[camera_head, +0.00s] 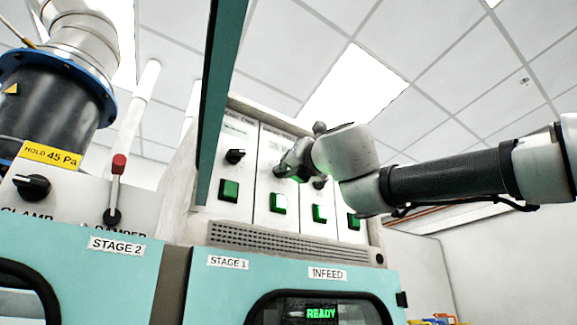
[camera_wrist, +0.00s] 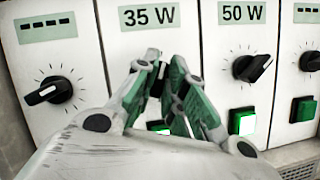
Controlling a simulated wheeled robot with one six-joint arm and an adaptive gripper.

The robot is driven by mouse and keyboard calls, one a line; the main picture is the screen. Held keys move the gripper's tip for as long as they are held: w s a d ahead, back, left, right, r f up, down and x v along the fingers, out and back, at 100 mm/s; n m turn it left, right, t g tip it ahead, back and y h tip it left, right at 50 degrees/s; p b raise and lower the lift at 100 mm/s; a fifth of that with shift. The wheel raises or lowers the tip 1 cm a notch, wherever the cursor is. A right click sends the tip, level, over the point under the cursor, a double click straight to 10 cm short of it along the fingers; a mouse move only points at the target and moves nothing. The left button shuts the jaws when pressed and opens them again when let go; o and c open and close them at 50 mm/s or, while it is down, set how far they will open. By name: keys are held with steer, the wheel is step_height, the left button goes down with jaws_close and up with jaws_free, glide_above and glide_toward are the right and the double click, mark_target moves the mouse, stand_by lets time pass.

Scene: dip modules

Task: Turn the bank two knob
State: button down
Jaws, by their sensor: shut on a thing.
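The bank two knob (camera_wrist: 158,80) is a small black knob on the second white panel from the left, below a green label reading 35 W (camera_wrist: 149,17). Most of it is hidden between the fingers. My gripper (camera_wrist: 164,72) has its grey and green fingers shut on this knob. In the head view my gripper (camera_head: 288,171) reaches in from the right and covers the knob. I cannot tell the knob's pointer direction. A green button (camera_head: 278,203) sits below it on the same panel.
The first panel's knob (camera_wrist: 55,91) is to the left, under a dashed label. The 50 W panel's knob (camera_wrist: 252,65) and another knob (camera_wrist: 311,61) are close on the right. A teal upright post (camera_head: 221,90) stands left of the panels. A READY display (camera_head: 321,313) is below.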

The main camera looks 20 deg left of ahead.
steer(key=shift+m+t+h, duration=0.1)
steer(key=shift+m+h, duration=0.75)
steer(key=shift+m, duration=0.9)
steer(key=shift+m+t+h, duration=0.1)
steer(key=shift+m+h, duration=0.7)
steer(key=shift+m, duration=1)
steer(key=shift+m+t+h, duration=0.1)
steer(key=shift+m+h, duration=0.75)
steer(key=shift+m, duration=0.9)
steer(key=c, duration=1.5)
jaws_free()
steer(key=v, duration=1.2)
steer(key=shift+m, duration=0.3)
